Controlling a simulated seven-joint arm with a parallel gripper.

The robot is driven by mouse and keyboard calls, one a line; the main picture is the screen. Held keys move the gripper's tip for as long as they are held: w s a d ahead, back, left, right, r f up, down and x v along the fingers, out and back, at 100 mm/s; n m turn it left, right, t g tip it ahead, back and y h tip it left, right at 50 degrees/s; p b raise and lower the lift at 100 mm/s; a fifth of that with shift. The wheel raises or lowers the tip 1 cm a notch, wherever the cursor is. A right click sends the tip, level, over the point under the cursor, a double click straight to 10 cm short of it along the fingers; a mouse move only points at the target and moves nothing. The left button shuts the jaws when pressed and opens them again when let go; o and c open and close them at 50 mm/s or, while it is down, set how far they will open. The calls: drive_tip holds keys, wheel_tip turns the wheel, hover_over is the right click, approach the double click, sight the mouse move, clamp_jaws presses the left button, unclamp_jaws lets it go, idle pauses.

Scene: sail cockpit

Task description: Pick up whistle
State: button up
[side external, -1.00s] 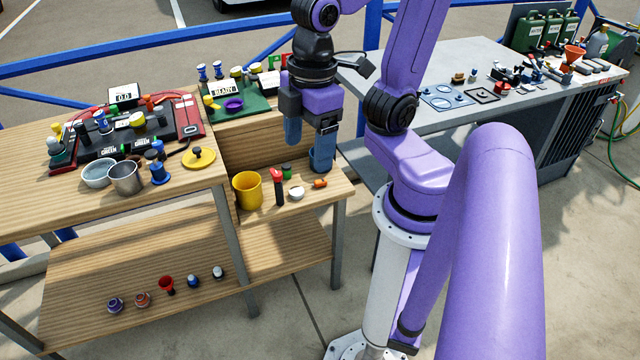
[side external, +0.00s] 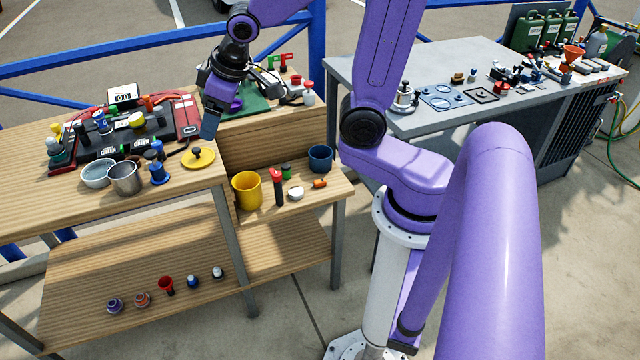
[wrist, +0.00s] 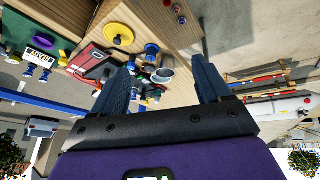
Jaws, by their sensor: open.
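I cannot clearly make out a whistle. A small orange item (side external: 319,184) lies on the lower step of the wooden bench and may be the whistle, but it is too small to be sure. My gripper (side external: 211,124) is high at the left, in front of the green mat and near the yellow disc with a black knob (side external: 198,158). It is well to the left of the orange item and apart from it. In the wrist view my gripper (wrist: 160,72) has its two fingers spread with nothing held between them. The orange item cannot be made out there.
A yellow cup (side external: 246,190), a red-topped black item (side external: 278,188), a white round item (side external: 296,193) and a blue mug (side external: 320,158) stand near the orange item. A metal cup (side external: 125,178), glass bowl (side external: 97,174) and control panel (side external: 110,140) occupy the left bench.

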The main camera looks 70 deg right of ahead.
drive_tip(key=w+d+m+t+h, duration=0.2)
drive_tip(key=d+m, duration=0.2)
drive_tip(key=d, duration=0.4)
drive_tip(key=w+d+m+t+h, duration=0.1)
drive_tip(key=w+d+m+h, duration=0.15)
drive_tip(key=d, duration=0.45)
drive_tip(key=s+d+r+m+h, duration=0.1)
drive_tip(key=s+d+m+h, duration=0.25)
drive_tip(key=s+d, duration=0.4)
drive_tip(key=s+d+r+m+h, duration=0.15)
drive_tip(key=s+d+m, duration=0.25)
drive_tip(key=s, duration=0.7)
drive_tip(key=h, duration=0.1)
approach(321, 182)
drive_tip(key=d, duration=0.1)
drive_tip(key=shift+w+a+x, duration=0.1)
drive_tip(key=shift+a+x, duration=0.05)
drive_tip(key=shift+x, duration=1.95)
drive_tip(key=shift+w+a+x, duration=0.1)
drive_tip(key=shift+a+x, duration=0.05)
drive_tip(key=shift+x, duration=1.95)
drive_tip(key=shift+f, duration=0.15)
drive_tip(key=c, duration=1.1)
